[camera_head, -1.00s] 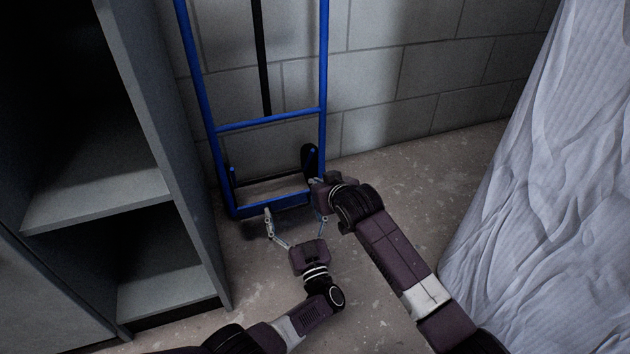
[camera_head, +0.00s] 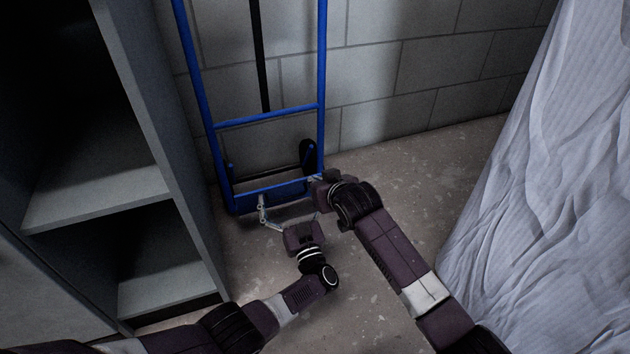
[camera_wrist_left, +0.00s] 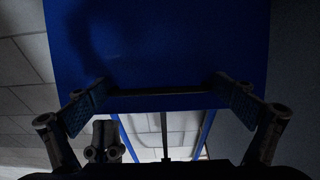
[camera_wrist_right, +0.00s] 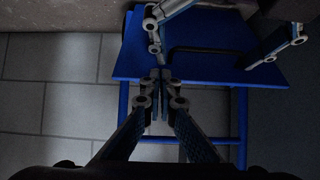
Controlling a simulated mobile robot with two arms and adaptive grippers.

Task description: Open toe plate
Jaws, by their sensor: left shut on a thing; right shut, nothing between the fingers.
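The blue hand truck (camera_head: 270,117) stands against the block wall. Its blue toe plate (camera_head: 268,195) is at the foot of the frame, partly hidden by my grippers; I cannot tell its exact angle. The plate fills the top of the left wrist view (camera_wrist_left: 160,45) and also shows in the right wrist view (camera_wrist_right: 205,70). My left gripper (camera_wrist_left: 163,95) is shut on the toe plate, its fingers spread wide across it. My right gripper (camera_wrist_right: 158,76) is shut and empty, its fingertips close to the plate and just beside a left finger.
A grey open shelf unit (camera_head: 150,190) stands close on the left. A white draped sheet (camera_head: 550,170) hangs on the right. A black wheel (camera_head: 308,153) shows behind the frame. Bare concrete floor (camera_head: 395,155) is clear between truck and sheet.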

